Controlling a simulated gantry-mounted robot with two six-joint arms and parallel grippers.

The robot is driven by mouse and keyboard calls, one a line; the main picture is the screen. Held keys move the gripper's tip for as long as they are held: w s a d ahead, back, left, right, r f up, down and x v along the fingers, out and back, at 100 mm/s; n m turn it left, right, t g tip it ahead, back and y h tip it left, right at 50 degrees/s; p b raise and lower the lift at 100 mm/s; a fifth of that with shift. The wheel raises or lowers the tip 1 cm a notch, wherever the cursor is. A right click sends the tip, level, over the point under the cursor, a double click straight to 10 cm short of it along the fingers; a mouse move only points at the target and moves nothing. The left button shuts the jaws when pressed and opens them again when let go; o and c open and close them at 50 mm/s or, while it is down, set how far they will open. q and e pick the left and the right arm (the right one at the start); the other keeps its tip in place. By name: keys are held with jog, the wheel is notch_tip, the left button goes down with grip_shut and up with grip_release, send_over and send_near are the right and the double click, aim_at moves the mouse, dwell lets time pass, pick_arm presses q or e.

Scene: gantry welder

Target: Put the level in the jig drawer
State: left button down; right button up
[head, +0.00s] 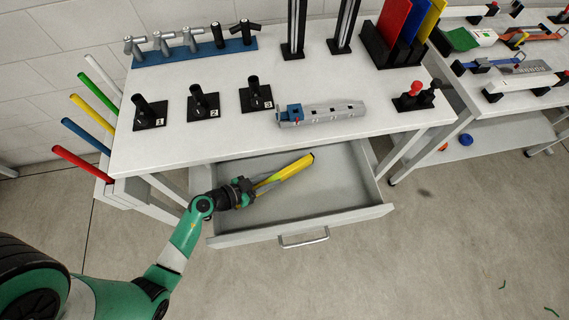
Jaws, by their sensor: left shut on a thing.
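The level (288,173) is a yellow bar with dark ends, slanting up to the right over the open drawer. My left gripper (249,188) is shut on its lower left end. The jig drawer (300,231) is pulled out under the table's front, with its handle facing the front. The level shows within the drawer's outline; I cannot tell whether it touches the drawer floor. My right gripper is not in the picture.
The white table (200,158) carries numbered black stands (203,103), a grey-blue fixture (322,113) and colored panels (398,32). Colored rods (84,163) stick out at its left side. The drawer's right part is clear.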

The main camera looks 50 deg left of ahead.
aim_at(279, 170)
pick_arm(q)
jog(key=w, duration=0.3)
jog(key=shift+w+a+r+b, duration=0.3)
jog(key=shift+w+a+b, duration=0.05)
jog(key=shift+w+a, duration=0.05)
jog(key=shift+w+f, duration=0.1)
jog(key=shift+w, duration=0.15)
jog(key=w+b, duration=0.2)
jog(key=w+f+b, duration=0.1)
jog(key=shift+w+a+f, duration=0.1)
jog(key=shift+a, duration=0.25)
jog(key=shift+s+d, duration=0.1)
jog(key=shift+s, duration=0.2)
jog(key=shift+w, duration=0.15)
jog(key=c, duration=0.7)
grip_release()
jog(key=shift+f, duration=0.1)
